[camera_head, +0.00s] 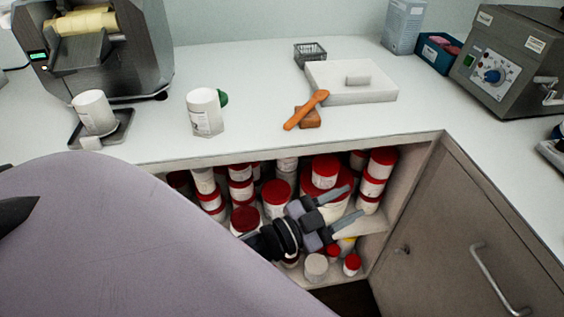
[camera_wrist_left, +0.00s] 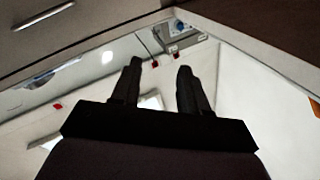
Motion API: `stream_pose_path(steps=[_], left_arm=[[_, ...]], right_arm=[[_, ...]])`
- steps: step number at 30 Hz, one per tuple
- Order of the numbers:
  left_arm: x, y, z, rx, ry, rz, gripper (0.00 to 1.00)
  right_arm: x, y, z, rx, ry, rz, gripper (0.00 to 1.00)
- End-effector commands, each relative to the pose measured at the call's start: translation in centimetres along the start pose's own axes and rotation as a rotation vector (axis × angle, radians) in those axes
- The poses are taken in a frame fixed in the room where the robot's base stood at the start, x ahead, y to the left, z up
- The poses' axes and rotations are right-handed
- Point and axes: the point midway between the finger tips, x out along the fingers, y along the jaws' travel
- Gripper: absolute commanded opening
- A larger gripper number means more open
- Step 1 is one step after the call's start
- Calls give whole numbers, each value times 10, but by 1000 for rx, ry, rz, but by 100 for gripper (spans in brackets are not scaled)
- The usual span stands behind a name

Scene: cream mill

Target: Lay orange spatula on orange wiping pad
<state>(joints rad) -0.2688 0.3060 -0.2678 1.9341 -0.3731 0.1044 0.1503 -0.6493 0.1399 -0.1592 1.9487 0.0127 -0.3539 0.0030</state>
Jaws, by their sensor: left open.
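The orange spatula (camera_head: 306,110) lies slantwise across the darker orange wiping pad (camera_head: 312,121) on the white counter, near its front edge. Part of the pad is hidden under the spatula, and one end of the spatula reaches past the pad towards the front left. My left gripper (camera_head: 355,200) is open and empty, below the counter edge in front of the open shelves, apart from both objects. Its two spread fingers also show in the left wrist view (camera_wrist_left: 155,66) with nothing between them. My right gripper is not in view.
A white slab (camera_head: 350,92) with a small block (camera_head: 358,79) stands behind the pad. A wire basket (camera_head: 310,53), a white cup (camera_head: 205,112) and a grey machine (camera_head: 510,65) are on the counter. Red-lidded jars (camera_head: 276,193) fill the shelves. The counter right of the pad is clear.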

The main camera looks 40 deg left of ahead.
Motion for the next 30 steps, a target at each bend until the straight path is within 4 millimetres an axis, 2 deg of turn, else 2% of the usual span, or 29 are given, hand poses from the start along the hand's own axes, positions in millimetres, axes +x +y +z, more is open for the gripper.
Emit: stream_pose_path(steps=[1, 4, 6, 10, 14, 22, 26, 30], left_arm=[[-22, 12, 33, -93, -141, -23, 44], [-67, 35, 84, -240, -386, -47, 44], [-98, 53, 110, -324, -527, -49, 44], [-140, 79, 136, -429, -701, -42, 44], [-158, 89, 144, -471, -769, -36, 44], [-159, 90, 144, -473, -772, -35, 44], [-157, 85, 134, -472, -771, -35, 44], [-155, 76, 114, -472, -771, -35, 44]], right_arm=[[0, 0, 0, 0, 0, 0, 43], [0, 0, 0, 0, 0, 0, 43], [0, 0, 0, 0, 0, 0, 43], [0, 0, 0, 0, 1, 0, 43], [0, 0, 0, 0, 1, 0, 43], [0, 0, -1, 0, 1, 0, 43], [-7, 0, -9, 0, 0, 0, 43], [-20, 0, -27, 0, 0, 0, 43]])
